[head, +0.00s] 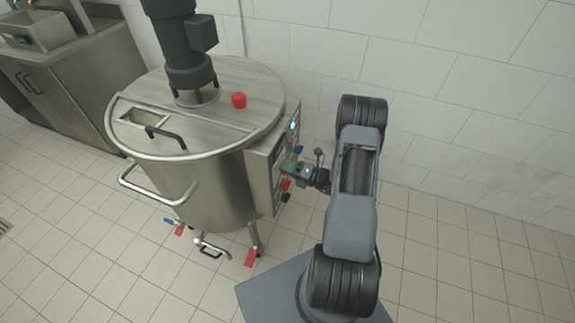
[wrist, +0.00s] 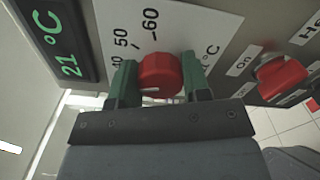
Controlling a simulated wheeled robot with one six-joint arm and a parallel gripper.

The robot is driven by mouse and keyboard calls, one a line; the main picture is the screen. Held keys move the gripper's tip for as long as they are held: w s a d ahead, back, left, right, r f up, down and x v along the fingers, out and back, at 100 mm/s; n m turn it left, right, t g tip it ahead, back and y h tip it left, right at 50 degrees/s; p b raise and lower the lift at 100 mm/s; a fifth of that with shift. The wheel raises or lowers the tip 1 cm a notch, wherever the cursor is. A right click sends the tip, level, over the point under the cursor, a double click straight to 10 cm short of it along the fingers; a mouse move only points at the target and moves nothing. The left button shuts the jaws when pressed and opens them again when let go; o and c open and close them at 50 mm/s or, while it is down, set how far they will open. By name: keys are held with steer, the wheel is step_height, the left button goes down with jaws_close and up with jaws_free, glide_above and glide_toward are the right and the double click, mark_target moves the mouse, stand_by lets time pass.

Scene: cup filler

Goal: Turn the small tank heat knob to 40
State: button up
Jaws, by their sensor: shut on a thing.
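The red heat knob (wrist: 160,73) sits on a light dial plate (wrist: 190,28) in the wrist view. Its printed scale shows 50 and 60, and a partly covered number below 50. A white mark shows on the knob's lower left edge; I cannot tell which number it points to. My gripper (head: 288,169) is at the control box on the tank's right side in the head view. Its two green fingers are shut on the knob, one on each side. The display (wrist: 68,50) beside the dial reads 21 °C. In the head view the knob cannot be made out.
A second red knob (wrist: 283,76), beside an "On" label, is right of my gripper. A tiled wall (head: 480,120) stands behind my arm. Floor is clear at right.

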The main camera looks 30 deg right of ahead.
steer(key=shift+m+p, duration=0.4)
steer(key=shift+m, duration=0.5)
steer(key=o, duration=0.9)
steer(key=b+v, duration=0.1)
steer(key=v, duration=1.3)
steer(key=shift+a, duration=0.1)
